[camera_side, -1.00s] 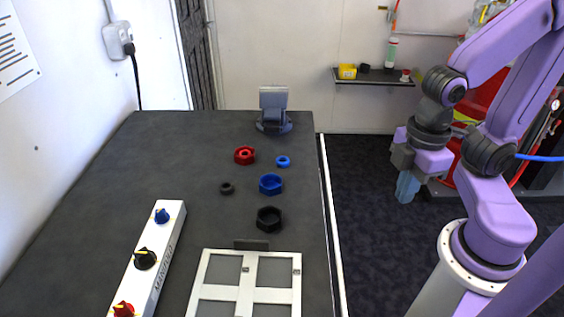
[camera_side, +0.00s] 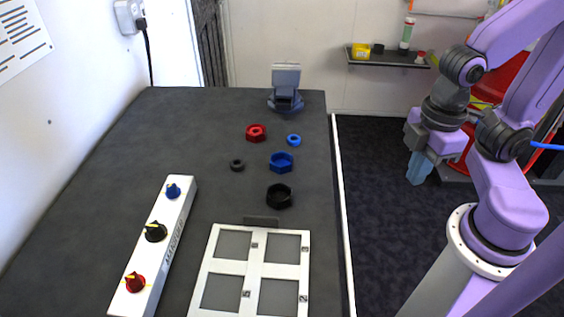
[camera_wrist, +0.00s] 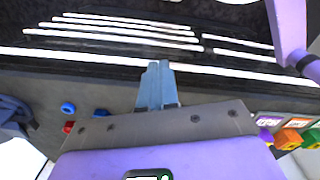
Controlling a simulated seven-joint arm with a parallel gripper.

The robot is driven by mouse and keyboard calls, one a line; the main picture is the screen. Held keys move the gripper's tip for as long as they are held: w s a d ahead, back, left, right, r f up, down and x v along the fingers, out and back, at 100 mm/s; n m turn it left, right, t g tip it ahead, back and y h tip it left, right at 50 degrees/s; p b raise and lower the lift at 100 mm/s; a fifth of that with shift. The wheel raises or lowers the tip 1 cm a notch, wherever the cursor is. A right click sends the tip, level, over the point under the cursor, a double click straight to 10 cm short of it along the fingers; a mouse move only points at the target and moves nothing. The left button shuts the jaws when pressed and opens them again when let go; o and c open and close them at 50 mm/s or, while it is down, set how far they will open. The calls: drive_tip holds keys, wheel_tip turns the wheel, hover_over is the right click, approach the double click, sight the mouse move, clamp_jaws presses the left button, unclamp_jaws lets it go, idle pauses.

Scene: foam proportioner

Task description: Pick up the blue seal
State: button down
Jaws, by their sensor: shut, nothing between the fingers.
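The blue seal (camera_side: 294,140) is a small bright blue ring lying flat on the dark grey table, right of the red nut (camera_side: 256,133). In the wrist view a small blue ring (camera_wrist: 68,108), which looks like the seal, shows at the left. A larger, darker blue nut (camera_side: 281,162) lies just in front of the seal. My gripper (camera_side: 418,170) hangs off the table's right side, over the floor and well apart from the seal. Its pale blue fingers (camera_wrist: 158,70) are together, with nothing between them.
A small black ring (camera_side: 237,165) and a black nut (camera_side: 279,196) lie nearby. A grey stand (camera_side: 285,100) is behind the seal. A white framed tray (camera_side: 212,262) and a white manifold with knobs (camera_side: 163,247) are in front. Open space separates gripper and table.

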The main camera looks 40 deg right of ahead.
drive_tip(key=c, duration=0.6)
unclamp_jaws()
drive_tip(key=w+a+r+m, duration=0.2)
drive_tip(key=w+r+m, duration=0.1)
drive_tip(key=w+m, duration=0.75)
drive_tip(key=w+a+r+m, duration=0.25)
drive_tip(key=w+m, duration=0.55)
drive_tip(key=w, duration=0.6)
drive_tip(key=m, duration=0.7)
hover_over(293, 139)
wheel_tip(293, 139, down, 11)
drive_tip(key=shift+s+f, duration=0.15)
drive_tip(key=shift+f, duration=2.55)
